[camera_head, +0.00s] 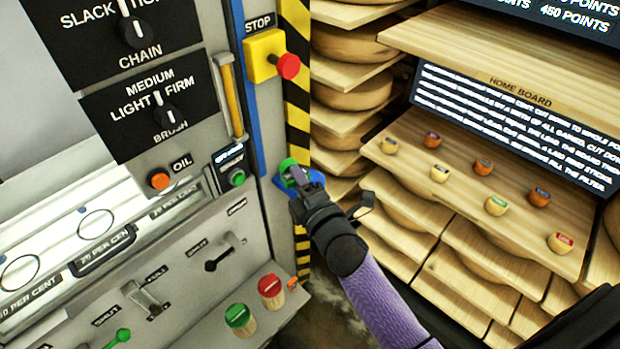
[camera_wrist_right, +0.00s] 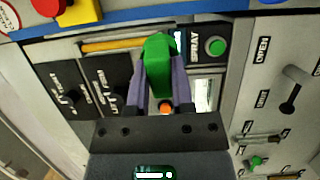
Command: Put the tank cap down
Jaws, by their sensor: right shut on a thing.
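My right gripper (camera_head: 299,179) is in front of the machine's right edge, beside the yellow and black striped post. In the right wrist view, the gripper (camera_wrist_right: 160,88) has its two purple fingers closed on a green piece, which I take to be the tank cap (camera_wrist_right: 158,62). In the head view only a small green part of the cap (camera_head: 287,165) shows past the fingers. The cap appears held in front of the panel; whether it touches anything is hidden. My left gripper is not in view.
A ledge at the machine's foot carries a green-topped peg (camera_head: 238,317) and a red-topped peg (camera_head: 270,287). A red stop button (camera_head: 288,66) sits above the gripper.

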